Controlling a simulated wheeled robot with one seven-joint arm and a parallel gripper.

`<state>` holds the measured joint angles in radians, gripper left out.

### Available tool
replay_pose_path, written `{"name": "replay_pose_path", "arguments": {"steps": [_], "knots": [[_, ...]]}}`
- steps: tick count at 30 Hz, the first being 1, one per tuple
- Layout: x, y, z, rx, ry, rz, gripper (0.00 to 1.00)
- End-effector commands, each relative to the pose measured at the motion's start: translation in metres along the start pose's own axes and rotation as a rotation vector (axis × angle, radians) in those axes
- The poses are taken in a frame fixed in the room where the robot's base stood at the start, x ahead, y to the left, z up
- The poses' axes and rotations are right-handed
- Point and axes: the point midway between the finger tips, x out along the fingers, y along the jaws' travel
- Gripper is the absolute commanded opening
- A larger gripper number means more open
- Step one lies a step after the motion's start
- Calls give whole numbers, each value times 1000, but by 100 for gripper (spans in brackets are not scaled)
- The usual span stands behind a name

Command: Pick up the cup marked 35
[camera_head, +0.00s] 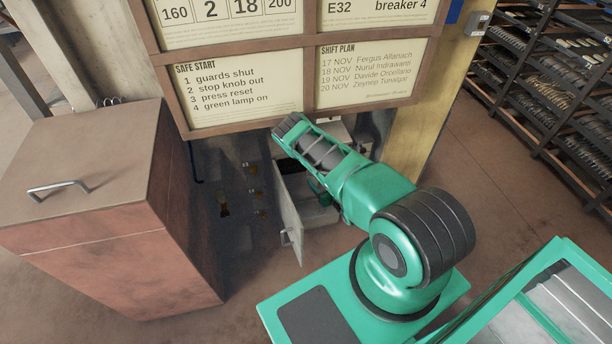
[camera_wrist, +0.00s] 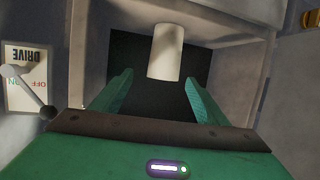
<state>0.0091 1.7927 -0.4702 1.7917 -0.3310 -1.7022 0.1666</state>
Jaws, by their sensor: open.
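A plain pale cup (camera_wrist: 165,52) shows in the wrist view, inside a dark recess of a grey cabinet. No number can be read on its visible side. My gripper (camera_wrist: 155,84) is open, its two green fingers pointing into the recess, one to each side of the cup's near end. The fingers look apart from the cup, with nothing between them.
The cabinet's door (camera_head: 290,222) stands open on the left. A lever with a DRIVE plate (camera_wrist: 24,78) is close on the left in the wrist view. A brown bin (camera_head: 90,200) stands left, information boards (camera_head: 245,85) hang above, and shelves of parts (camera_head: 550,90) stand right.

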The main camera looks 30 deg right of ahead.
Motion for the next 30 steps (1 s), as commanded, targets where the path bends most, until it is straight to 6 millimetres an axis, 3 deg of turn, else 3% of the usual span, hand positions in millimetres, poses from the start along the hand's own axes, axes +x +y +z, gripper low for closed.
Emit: {"name": "replay_pose_path", "arguments": {"steps": [9, 17, 24, 30], "knots": [[45, -8, -1, -2, 3, -9, 68], [63, -11, -2, -2, 2, -12, 68], [95, -13, -1, -2, 3, -12, 68], [108, -13, -1, -3, 1, -11, 68]]}}
